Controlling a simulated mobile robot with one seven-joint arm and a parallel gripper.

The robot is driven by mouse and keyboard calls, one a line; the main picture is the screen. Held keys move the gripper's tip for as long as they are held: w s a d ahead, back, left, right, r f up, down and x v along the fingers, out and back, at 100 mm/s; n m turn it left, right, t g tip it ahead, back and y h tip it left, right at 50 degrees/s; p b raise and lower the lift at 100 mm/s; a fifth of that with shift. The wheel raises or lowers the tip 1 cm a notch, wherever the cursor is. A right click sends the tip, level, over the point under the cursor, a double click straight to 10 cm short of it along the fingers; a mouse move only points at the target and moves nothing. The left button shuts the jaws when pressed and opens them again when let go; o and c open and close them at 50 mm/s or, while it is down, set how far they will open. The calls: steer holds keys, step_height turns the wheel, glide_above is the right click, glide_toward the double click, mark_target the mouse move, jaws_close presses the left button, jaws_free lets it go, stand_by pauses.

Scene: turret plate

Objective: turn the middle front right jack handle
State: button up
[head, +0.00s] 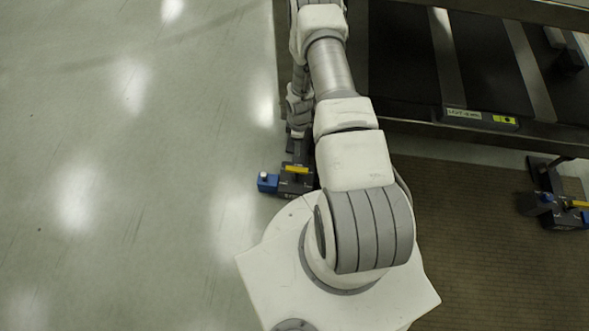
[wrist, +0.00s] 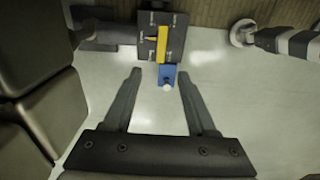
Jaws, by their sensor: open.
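A dark jack box with a yellow handle (wrist: 154,39) sits ahead of my gripper in the wrist view. A blue block (wrist: 168,76) with a white knob sticks out from the box toward me. My gripper (wrist: 159,75) is open and empty, its two fingertips either side of the blue block with gaps. The handle lies beyond the fingertips, and no contact shows. In the head view the same jack, with its yellow handle (head: 296,169) and blue block (head: 267,182), stands low beside my arm, which partly hides it. The gripper is mostly hidden there.
A dark frame with a label plate (head: 480,119) spans the upper right. Another jack (head: 558,208) with a yellow handle stands at the far right, by a brown textured floor area (head: 470,240). Dark rounded blocks (wrist: 35,85) lie close left in the wrist view. The pale floor (head: 120,180) at left is clear.

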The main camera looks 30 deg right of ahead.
mark_target(298, 169)
step_height(298, 169, down, 18)
steer(key=b, duration=0.6)
steer(key=shift+s+f+b, duration=0.1)
steer(key=shift+s+b, duration=0.05)
steer(key=shift+b, duration=0.2)
jaws_close()
